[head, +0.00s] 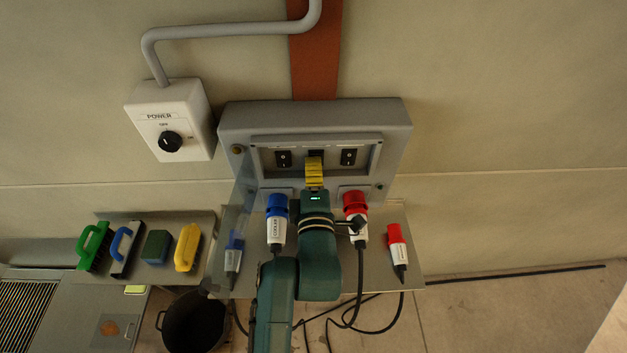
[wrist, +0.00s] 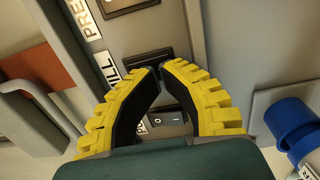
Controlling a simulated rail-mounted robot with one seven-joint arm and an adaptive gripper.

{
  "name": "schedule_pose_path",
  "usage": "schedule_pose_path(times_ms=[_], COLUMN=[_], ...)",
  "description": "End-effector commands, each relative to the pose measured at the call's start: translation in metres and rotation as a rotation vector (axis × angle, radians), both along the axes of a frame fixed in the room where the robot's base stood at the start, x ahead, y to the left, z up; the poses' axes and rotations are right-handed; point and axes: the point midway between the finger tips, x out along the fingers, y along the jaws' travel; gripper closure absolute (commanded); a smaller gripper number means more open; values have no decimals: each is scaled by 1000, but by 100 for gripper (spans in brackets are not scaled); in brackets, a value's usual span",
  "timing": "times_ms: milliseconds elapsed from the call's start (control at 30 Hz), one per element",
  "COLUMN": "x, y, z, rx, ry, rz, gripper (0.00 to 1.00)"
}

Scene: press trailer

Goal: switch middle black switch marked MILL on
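The middle black switch (wrist: 148,58) lies by the label MILL (wrist: 104,66) in the wrist view. It is partly covered by my fingertips, so I cannot tell its position. In the head view my gripper hides most of it. My gripper (wrist: 160,72), with yellow ribbed fingers, has its tips together at the lower edge of this switch, with nothing seen between them; whether they touch it I cannot tell. In the head view my gripper (head: 314,165) is in front of the middle of the grey switch panel (head: 400,115).
Black switches flank the middle one, left (head: 283,159) and right (head: 348,157). Below are a blue plug (head: 277,207) and a red plug (head: 355,203) with cables. A white POWER box (head: 180,112) is at left. Brushes and sponges, including a yellow one (head: 187,247), lie on a shelf.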

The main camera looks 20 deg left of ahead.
Motion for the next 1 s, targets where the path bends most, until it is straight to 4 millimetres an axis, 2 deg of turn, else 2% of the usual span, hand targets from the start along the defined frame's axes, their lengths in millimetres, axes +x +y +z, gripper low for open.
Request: schedule_pose_path(times_ms=[167,400,600,767,1000], x=[-22,-75,-111,-124,-125], y=[-11,-39,-57,-63,-64], z=[-7,-13,-15,-14,-13], rx=[-1,-1,0,-1,0], ry=[5,0,1,0,-2], rz=[-1,-3,-3,-2,-2], gripper=[100,100,100,100,100])
